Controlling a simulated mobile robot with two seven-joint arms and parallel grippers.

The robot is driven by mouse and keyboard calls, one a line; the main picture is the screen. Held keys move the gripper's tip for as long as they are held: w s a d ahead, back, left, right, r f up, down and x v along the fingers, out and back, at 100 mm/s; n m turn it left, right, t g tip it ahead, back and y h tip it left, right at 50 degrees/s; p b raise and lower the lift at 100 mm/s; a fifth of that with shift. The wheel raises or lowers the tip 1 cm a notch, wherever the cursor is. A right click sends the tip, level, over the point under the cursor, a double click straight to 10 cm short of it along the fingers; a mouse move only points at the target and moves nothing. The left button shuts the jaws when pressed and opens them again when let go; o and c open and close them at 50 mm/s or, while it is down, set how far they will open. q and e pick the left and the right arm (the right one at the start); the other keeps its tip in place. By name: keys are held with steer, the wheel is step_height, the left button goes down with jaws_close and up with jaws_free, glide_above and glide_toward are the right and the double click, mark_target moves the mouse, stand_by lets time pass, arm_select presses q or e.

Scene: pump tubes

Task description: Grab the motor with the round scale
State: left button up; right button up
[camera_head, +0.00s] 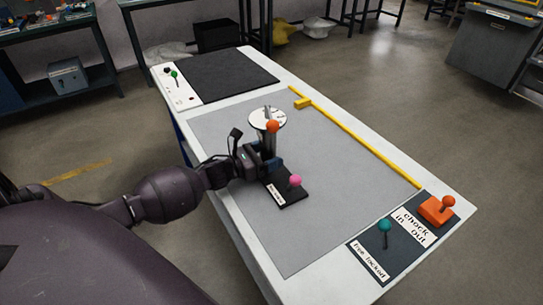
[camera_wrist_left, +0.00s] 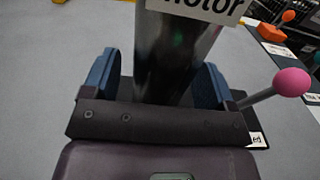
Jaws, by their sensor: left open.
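The motor is an upright dark metal cylinder (camera_head: 268,147) with a round white scale (camera_head: 262,119) and an orange-knobbed lever on top. It stands on the bench. In the left wrist view the motor (camera_wrist_left: 175,50) shows a white label with part of the word "motor". My left gripper (camera_head: 266,163) is low beside the motor. In the left wrist view its blue fingers (camera_wrist_left: 157,82) stand one on either side of the cylinder and are open. Whether they touch it is not clear. The motor's foot is hidden. My right gripper is not in view.
A black plate with a pink-knobbed lever (camera_head: 295,180) is close to the gripper on its right. A yellow rail (camera_head: 360,140) runs along the bench's far right side. A teal lever (camera_head: 384,226) and an orange block (camera_head: 435,210) are at the near right end.

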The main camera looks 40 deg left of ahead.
arm_select(q)
jaws_close()
steer(key=shift+r, duration=0.1)
stand_by(0.3)
